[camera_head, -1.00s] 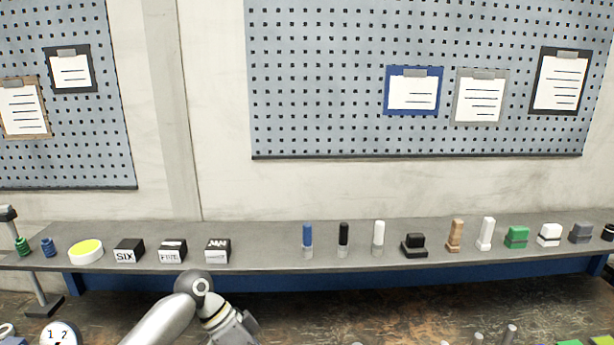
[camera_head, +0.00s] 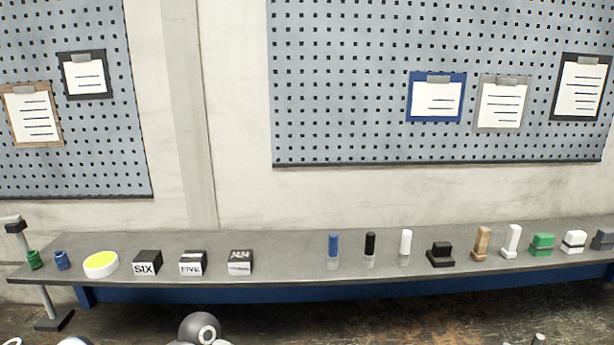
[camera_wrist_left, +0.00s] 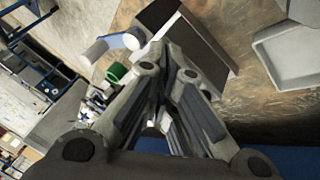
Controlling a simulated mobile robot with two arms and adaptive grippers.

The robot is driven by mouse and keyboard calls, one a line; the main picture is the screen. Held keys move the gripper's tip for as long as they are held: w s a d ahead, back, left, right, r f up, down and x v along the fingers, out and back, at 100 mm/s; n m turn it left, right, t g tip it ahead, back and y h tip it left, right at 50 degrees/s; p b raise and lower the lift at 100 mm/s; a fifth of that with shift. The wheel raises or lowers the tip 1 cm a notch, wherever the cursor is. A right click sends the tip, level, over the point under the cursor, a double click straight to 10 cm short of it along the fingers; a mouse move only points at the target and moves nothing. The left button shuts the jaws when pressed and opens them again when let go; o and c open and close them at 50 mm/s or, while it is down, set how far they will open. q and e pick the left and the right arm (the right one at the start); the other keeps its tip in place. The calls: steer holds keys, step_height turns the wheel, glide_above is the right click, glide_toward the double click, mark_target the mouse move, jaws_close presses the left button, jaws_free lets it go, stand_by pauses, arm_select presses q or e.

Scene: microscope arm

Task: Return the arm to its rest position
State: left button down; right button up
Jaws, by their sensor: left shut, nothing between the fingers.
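My left gripper (camera_wrist_left: 172,82) shows in the left wrist view. Its fingers are together with nothing between them. Just beyond the fingers is a dark grey block with a pale side (camera_wrist_left: 205,45), partly hidden by them. A white cylinder (camera_wrist_left: 97,50) with a blue part sticks out to its left. I cannot tell whether these belong to the microscope or whether the gripper touches them. In the head view only a rounded joint of my left arm shows at the bottom edge; no gripper is visible there. My right gripper is in neither view.
A grey shelf (camera_head: 290,272) along the wall holds black boxes, a yellow-topped disc (camera_head: 101,263), markers and small blocks. Pegboards with clipboards hang above. In the wrist view, a pale tray-like thing (camera_wrist_left: 290,55) lies at the right and a green object (camera_wrist_left: 117,72) at the left.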

arm_select(q)
steer(key=s+f+n+t, duration=0.2)
steer(key=s+f, duration=0.3)
steer(key=s, duration=0.2)
steer(key=s+a+n+t+y, duration=0.3)
steer(key=s+a+n+y, duration=0.4)
steer(key=s+a, duration=0.75)
step_height(320, 180, down, 33)
steer(key=s+g+b, duration=0.1)
steer(key=s+b, duration=0.1)
steer(key=b, duration=0.6)
steer(key=s+a+f+b, duration=0.1)
steer(key=s+f+b, duration=0.2)
steer(key=s+f, duration=0.5)
steer(key=s+a+f+g+b, duration=0.1)
steer(key=s+f+b, duration=0.2)
steer(key=s+f, duration=0.5)
step_height(320, 180, down, 8)
steer(key=shift+s+a+r+n+h, duration=0.25)
steer(key=shift+s+n+h, duration=0.05)
steer(key=shift+s, duration=0.1)
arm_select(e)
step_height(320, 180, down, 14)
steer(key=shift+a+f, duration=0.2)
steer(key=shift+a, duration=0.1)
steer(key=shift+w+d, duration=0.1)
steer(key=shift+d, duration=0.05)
